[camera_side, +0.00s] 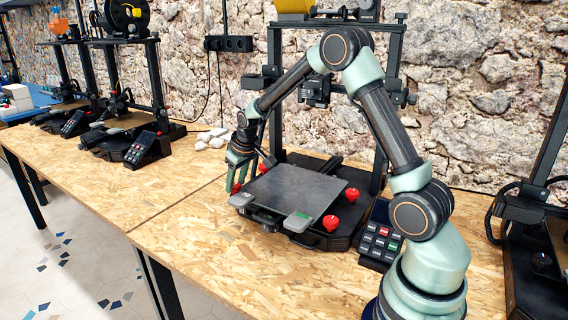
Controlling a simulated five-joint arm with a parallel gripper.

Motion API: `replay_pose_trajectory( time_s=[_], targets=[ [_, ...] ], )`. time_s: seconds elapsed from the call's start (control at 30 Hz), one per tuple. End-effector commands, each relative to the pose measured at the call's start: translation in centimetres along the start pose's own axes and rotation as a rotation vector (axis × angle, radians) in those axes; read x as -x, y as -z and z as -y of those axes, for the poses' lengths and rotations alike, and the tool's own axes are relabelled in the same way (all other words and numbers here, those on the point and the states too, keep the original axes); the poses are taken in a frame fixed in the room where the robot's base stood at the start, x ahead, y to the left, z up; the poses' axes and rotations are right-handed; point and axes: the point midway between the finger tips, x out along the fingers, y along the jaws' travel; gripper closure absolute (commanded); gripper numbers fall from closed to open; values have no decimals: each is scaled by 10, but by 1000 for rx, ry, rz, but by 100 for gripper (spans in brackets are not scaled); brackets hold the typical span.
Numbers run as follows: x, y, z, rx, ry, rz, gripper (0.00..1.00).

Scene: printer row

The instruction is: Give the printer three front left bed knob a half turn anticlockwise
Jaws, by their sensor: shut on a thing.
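The third printer along the row has a dark grey bed plate (290,190) with red knobs at its corners. The front left bed knob (236,188) is mostly hidden by my gripper (237,180), which comes down from above at the bed's left corner. Its green fingers are shut on this knob, one on each side. The knob's turn angle cannot be made out. The front right knob (330,222), the rear right knob (352,194) and the rear left knob (263,168) are clear of my gripper.
A control box with buttons (380,242) stands right of the bed. Grey clips (297,222) sit on the bed's front edge. Other printers (125,130) stand left and right. Pale lumps (210,138) lie behind. The wooden tabletop (190,235) is bare in front.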

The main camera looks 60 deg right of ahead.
Motion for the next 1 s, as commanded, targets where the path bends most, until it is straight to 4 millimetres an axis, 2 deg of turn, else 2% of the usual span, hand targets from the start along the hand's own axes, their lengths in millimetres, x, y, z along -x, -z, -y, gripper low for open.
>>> replay_pose_trajectory(
  time_s=[0.07, 0.1, 0.13, 0.17, 0.57, 0.77, 1.0],
  targets=[
    [0, -1, 0, -1, 0, 2, 100],
    [0, -1, 0, -1, 0, 2, 41],
    [0, -1, 0, -1, 0, 2, 30],
    [0, -1, 0, -2, 0, 2, 24],
    [5, 0, 0, -2, 0, -1, 24],
    [32, 1, 0, -2, -1, -3, 24],
    [80, 1, 0, -2, -1, -4, 24]
  ],
)
